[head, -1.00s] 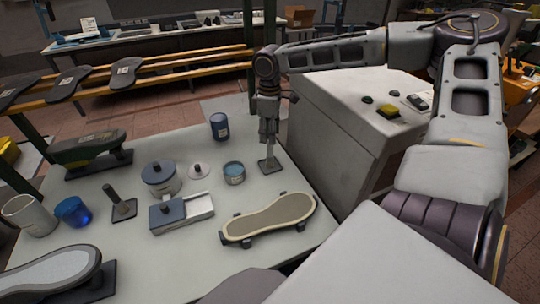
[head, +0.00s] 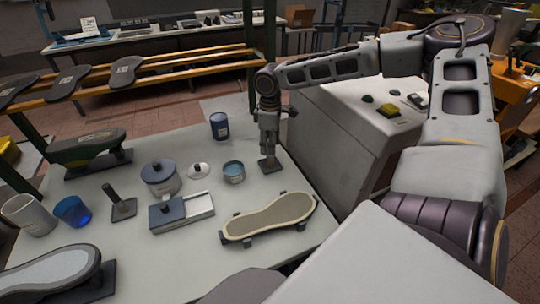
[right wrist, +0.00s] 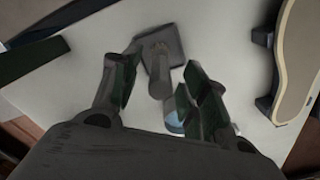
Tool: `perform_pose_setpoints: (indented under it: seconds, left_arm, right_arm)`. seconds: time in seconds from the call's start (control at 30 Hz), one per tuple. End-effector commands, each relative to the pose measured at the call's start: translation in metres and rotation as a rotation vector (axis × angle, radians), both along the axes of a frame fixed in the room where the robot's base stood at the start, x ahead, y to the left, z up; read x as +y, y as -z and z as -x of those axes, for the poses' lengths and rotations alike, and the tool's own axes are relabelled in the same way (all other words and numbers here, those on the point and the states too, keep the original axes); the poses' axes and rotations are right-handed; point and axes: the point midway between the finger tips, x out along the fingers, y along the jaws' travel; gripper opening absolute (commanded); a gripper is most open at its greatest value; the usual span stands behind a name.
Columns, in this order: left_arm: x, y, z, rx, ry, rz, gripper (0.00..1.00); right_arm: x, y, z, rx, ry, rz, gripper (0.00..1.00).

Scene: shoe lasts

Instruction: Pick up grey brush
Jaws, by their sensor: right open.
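The grey brush (head: 269,166) stands upright near the right edge of the white table, its flat square base down and its handle up. My right gripper (head: 268,148) points down over it, with its fingers beside the handle. In the right wrist view the brush's base (right wrist: 166,42) lies just beyond the fingertips, and its round handle (right wrist: 158,84) rises between the two open fingers (right wrist: 160,64). The fingers appear apart from the handle. My left gripper is not in view.
A blue-lidded tin (head: 220,126), a small blue-topped tin (head: 233,172) and a shoe-shaped piece on feet (head: 268,218) stand near the brush. Another upright handled tool (head: 122,204) stands farther left. A large white cabinet (head: 345,120) is close on the right.

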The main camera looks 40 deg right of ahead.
Motion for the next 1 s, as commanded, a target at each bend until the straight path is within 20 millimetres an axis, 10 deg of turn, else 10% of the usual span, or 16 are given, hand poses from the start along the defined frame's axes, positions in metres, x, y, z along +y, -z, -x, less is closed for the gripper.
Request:
perform_pose_setpoints:
  seconds: [0.57,1.0]
  left_arm:
    - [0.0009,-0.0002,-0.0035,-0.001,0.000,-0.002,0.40]
    - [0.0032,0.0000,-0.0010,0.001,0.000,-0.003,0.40]
  right_arm:
    - [-0.0003,0.0060,0.0002,0.000,0.000,0.001,0.44]
    - [-0.0002,0.0059,0.0001,-0.001,0.000,0.001,0.00]
